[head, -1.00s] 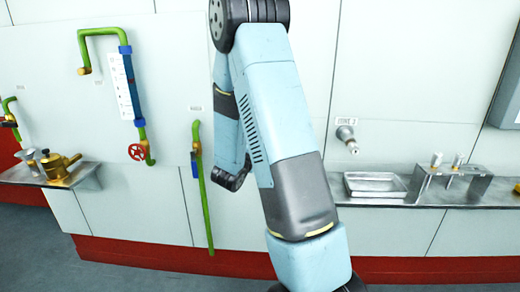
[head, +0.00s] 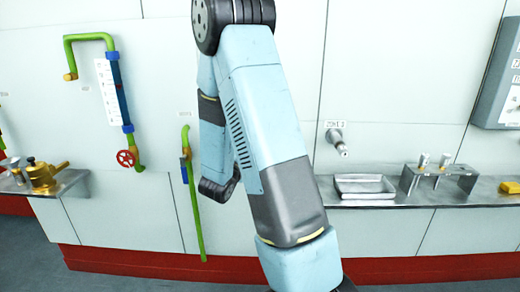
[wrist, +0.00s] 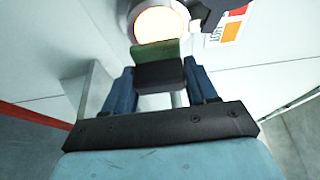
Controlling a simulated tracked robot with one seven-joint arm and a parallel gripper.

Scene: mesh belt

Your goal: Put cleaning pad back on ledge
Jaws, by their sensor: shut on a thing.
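The cleaning pad (wrist: 160,74), a dark block with a green top layer, sits between the blue fingers of my gripper (wrist: 160,84) in the wrist view. My gripper is shut on it. A round fitting with a glowing orange-white face (wrist: 158,25) is just beyond the pad, and I cannot tell whether they touch. In the head view my arm crosses the middle and the gripper and pad cannot be made out. A grey metal ledge (head: 400,199) runs along the wall at the right. A second, smaller ledge (head: 68,181) is at the far left.
The right ledge carries a shallow metal tray (head: 364,188), a small rack (head: 438,180) and a yellow block (head: 510,187). A nozzle (head: 337,140) juts from the wall above the tray. A brass fitting (head: 44,178) stands on the left ledge. Green pipes (head: 193,200) run up the wall.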

